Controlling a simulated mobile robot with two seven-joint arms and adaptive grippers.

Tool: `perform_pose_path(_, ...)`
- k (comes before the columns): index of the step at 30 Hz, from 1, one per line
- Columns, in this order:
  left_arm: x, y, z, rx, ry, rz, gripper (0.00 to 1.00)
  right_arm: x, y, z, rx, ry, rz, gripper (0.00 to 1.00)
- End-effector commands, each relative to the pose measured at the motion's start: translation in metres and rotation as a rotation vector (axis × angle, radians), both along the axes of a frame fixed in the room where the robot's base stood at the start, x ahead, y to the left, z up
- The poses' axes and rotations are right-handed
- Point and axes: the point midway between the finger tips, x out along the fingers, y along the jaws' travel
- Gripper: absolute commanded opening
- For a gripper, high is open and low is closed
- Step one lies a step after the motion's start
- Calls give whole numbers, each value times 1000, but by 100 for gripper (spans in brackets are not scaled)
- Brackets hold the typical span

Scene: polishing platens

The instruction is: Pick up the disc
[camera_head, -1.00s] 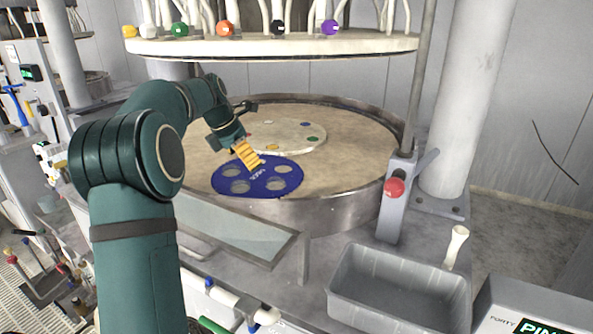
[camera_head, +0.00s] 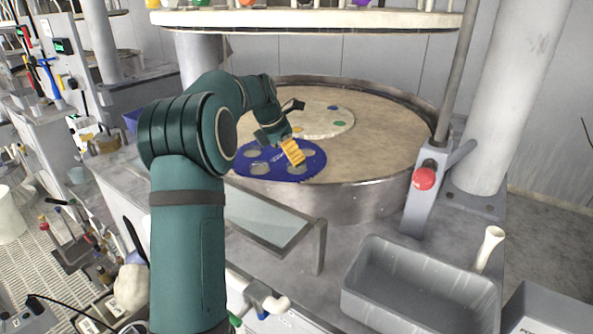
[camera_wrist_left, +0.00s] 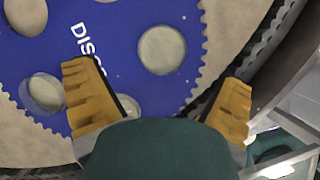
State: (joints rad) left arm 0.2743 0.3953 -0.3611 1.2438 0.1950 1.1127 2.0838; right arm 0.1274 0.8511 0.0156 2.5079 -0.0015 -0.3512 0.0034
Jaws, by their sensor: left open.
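The disc (camera_head: 278,174) is flat and blue, with a toothed rim, several round holes and white lettering. It lies on the near part of the large round tan platen (camera_head: 390,140). In the left wrist view, the disc (camera_wrist_left: 112,35) fills much of the upper left and middle. My left gripper (camera_head: 293,153) has orange fingers and is over the right part of the disc in the head view. In the wrist view the gripper (camera_wrist_left: 157,85) is open and empty, with one finger over the disc and the other near the platen's edge. Fingertip height above the disc is unclear.
A pale round plate (camera_head: 325,121) with coloured dots lies on the platen behind the disc. A metal rim (camera_head: 370,200) surrounds the platen. A grey bin (camera_head: 420,285) and a post with a red button (camera_head: 424,178) stand at the right. An upper plate (camera_head: 310,19) hangs above.

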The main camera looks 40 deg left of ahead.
Motion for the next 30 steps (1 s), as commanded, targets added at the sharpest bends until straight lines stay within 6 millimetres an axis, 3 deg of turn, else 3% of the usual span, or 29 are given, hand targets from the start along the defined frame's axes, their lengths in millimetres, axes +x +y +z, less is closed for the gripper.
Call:
perform_pose_path(9,18,-10,-39,0,1,-1,96,3,0,-17,-1,-8,-2,0)
perform_pose_path(16,19,-11,-40,0,0,-1,96,3,0,-16,-1,-8,-2,0)
perform_pose_path(17,19,-11,-39,0,0,-1,89,3,0,-16,-1,-8,-2,0)
perform_pose_path(23,19,-11,-40,1,1,-1,19,3,0,-16,-1,-8,-2,0)
perform_pose_path(30,19,-11,-41,1,3,-1,16,3,0,-16,-1,-8,-2,0)
